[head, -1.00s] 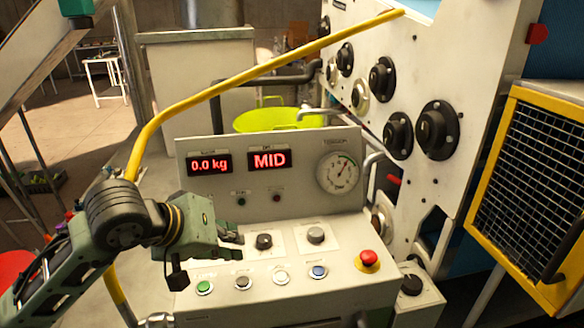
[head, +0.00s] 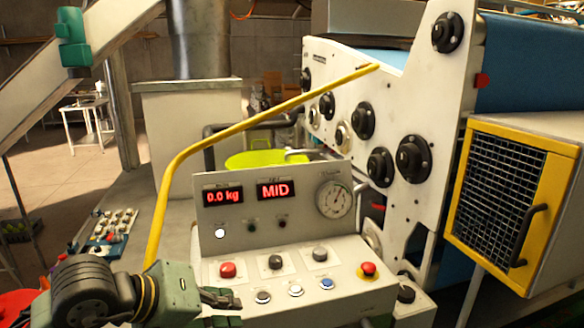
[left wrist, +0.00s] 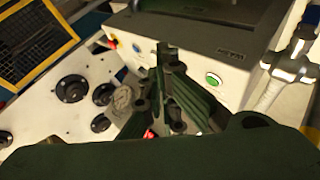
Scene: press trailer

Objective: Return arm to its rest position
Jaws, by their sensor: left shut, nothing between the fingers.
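My left gripper (head: 226,303) is low in the head view, over the lower left of the control panel (head: 345,262). Its fingers are shut and empty. They hide the left end of the lower button row; I cannot tell whether they touch the panel. The left wrist view shows the dark green fingers (left wrist: 172,105) close up, with machine parts behind. The panel's displays (head: 250,191) read "0.0 kg" and "MID". A red knob (head: 228,269) and a lit white button (head: 219,233) are clear of the gripper. My right gripper is not in view.
A yellow bar (head: 190,148) rises behind the arm and slants to the right. The white machine wall with black knobs (head: 413,158) and a yellow-framed mesh guard (head: 500,195) stand at the right. A small board of buttons (head: 112,228) lies to the left.

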